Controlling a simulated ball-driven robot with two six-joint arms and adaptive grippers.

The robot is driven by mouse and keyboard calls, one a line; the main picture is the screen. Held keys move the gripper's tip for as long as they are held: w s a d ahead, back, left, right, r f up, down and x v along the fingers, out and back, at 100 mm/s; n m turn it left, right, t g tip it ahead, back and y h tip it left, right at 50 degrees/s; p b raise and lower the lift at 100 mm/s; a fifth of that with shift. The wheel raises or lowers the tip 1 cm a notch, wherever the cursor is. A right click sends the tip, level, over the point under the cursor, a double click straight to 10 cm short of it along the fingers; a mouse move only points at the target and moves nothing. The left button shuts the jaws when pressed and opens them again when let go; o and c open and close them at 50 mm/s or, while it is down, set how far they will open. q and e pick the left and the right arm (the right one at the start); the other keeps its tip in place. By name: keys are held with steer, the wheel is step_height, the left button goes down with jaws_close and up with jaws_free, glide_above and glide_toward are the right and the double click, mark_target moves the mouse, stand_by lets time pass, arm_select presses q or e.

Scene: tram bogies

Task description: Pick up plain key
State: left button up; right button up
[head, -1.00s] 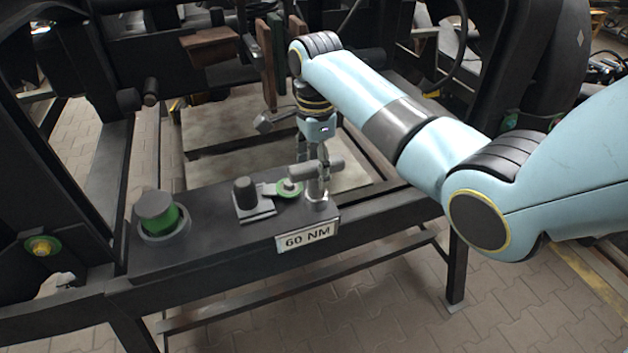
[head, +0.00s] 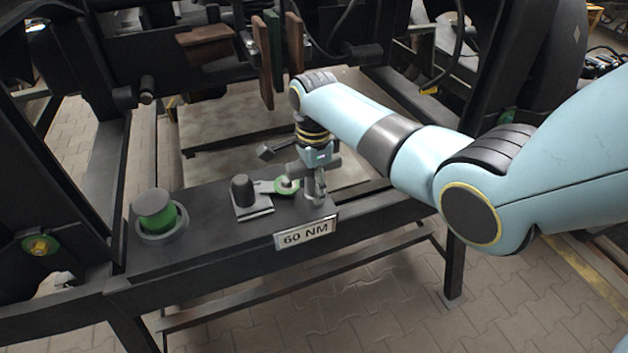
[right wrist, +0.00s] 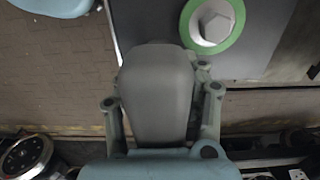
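The plain key is grey with a thick crossbar handle (head: 328,166). It stands upright at the right end of the dark bench (head: 205,245), behind the 60 NM plate. My right gripper (head: 317,180) is down at the crossbar from above. In the right wrist view, the grey handle (right wrist: 158,90) lies between the two fingers of the right gripper (right wrist: 162,105). The fingers look spread on both sides of it, and I see no clear grip. The fingertips are partly hidden by the handle. My left gripper is out of view.
A green-ringed bolt (head: 286,185) sits close left of the key. A black peg on a plate (head: 242,192) and a green-banded knob (head: 155,210) stand further left on the bench. Dark frames and hanging boards (head: 268,60) rise behind.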

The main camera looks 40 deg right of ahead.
jaws_close()
